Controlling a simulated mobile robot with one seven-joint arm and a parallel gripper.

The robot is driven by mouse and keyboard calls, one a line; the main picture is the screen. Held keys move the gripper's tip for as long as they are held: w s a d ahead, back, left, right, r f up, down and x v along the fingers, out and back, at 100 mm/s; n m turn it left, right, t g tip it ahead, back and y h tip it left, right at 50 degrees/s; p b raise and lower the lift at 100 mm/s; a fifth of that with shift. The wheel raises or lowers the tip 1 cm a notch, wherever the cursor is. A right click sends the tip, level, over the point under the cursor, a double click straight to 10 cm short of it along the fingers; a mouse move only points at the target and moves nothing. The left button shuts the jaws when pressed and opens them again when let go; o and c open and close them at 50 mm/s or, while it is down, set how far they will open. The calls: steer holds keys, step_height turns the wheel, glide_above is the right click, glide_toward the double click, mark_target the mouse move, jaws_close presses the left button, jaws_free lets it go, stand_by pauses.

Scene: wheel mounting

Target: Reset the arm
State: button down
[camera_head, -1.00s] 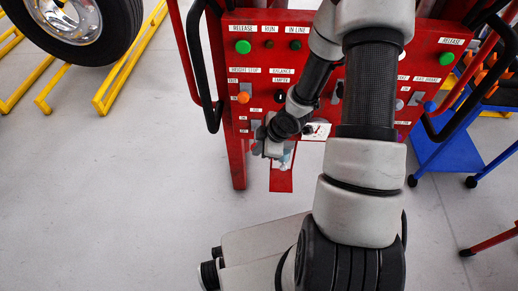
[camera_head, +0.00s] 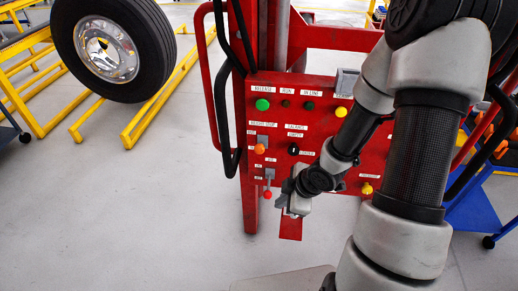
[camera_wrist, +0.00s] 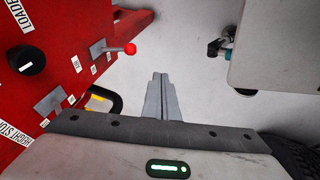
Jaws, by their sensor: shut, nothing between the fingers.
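My gripper (camera_head: 290,203) is in front of the lower part of the red control panel (camera_head: 275,177), beside a small lever with a red ball knob (camera_head: 267,194). In the wrist view my gripper's fingers (camera_wrist: 161,95) are together with nothing between them. The red-knobbed lever (camera_wrist: 130,48) stands up and to the left of the fingertips there, apart from them. My arm covers the right part of the panel in the head view.
A wheel with a black tire (camera_head: 155,50) stands on a yellow rail frame (camera_head: 140,120) at left. Black and red handles (camera_head: 222,110) border the panel. A blue cart (camera_head: 475,215) is at right. The grey floor (camera_head: 130,220) at lower left is clear.

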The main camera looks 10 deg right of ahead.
steer(key=d+r+m+t+h, duration=0.1)
steer(key=d+r+m+h, duration=0.25)
steer(key=r, duration=0.75)
steer(key=d+r+m+t+h, duration=0.15)
steer(key=d+r+m, duration=0.3)
steer(key=r, duration=0.65)
steer(key=s+a+r+m+y, duration=0.2)
steer(key=s+a+r+m, duration=0.65)
steer(key=s, duration=0.45)
step_height(320, 180, up, 18)
steer(key=n+p, duration=0.1)
steer(key=p, duration=1.5)
steer(key=shift+n+g, duration=0.35)
steer(key=shift+g, duration=0.1)
